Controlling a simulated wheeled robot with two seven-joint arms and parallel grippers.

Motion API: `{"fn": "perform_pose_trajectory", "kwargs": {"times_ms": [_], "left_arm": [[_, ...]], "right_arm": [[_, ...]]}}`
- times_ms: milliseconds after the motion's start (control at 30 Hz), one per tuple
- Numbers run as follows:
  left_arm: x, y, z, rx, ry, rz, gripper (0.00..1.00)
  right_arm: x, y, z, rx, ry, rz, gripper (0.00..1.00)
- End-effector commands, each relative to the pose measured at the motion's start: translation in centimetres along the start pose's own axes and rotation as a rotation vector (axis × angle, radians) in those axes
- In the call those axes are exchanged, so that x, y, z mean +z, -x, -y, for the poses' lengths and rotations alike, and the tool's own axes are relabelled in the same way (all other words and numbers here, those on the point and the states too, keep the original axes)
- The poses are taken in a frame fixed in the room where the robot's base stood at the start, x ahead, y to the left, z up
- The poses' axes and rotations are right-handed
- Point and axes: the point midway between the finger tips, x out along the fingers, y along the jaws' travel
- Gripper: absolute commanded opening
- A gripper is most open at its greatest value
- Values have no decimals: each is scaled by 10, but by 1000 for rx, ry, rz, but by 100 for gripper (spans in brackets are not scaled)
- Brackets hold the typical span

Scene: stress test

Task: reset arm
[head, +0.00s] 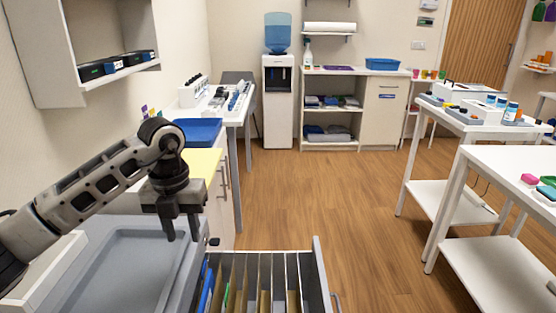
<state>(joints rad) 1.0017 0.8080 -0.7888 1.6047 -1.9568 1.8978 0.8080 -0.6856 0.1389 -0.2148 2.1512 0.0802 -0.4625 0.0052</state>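My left arm comes in from the left, bent at a dark joint. Its gripper (182,230) points down, with its two dark fingers apart and nothing between them. It hangs over the right side of a grey tray-like basin (95,255), close to an open drawer (320,272). I cannot tell whether the fingertips touch anything below. My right arm and gripper are not in view.
The open drawer holds upright files (265,280) and juts into the floor space. A blue item (195,131) and a yellow surface (203,162) lie behind the gripper. White tables (505,235) stand at right. The wooden floor (310,195) between is clear.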

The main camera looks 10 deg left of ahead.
Motion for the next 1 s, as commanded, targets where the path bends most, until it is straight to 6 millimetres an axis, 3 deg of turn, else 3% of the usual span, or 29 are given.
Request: {"fn": "perform_pose_trajectory", "kwargs": {"times_ms": [67, 167, 300, 367, 433, 500, 567, 667, 767, 867, 900, 1000], "left_arm": [[-3, -6, 8, -28, -19, -9, 35], [-17, -22, 37, -142, -86, -44, 35], [-61, -49, 115, -486, -210, -135, 35], [-88, -51, 154, -691, -238, -182, 35], [-120, -42, 197, -967, -226, -238, 35], [-144, -20, 231, -1272, -132, -287, 35], [-152, 1, 246, -1509, 11, -314, 35], [-142, 23, 245, -1818, 373, -334, 35], [-120, 10, 219, -1976, 857, -332, 35], [-111, -39, 179, -1945, 1403, -324, 35], [-115, -65, 164, -1883, 1608, -325, 35], [-139, -119, 135, -1684, 1990, -343, 35]], "right_arm": [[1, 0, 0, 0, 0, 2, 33], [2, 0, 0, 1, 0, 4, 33], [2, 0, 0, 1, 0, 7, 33], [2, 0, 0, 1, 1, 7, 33], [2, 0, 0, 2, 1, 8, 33], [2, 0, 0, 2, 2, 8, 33], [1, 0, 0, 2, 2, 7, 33], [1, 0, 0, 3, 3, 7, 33], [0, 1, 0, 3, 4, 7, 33], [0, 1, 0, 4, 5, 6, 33], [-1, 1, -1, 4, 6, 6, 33], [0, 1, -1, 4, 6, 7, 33]]}}
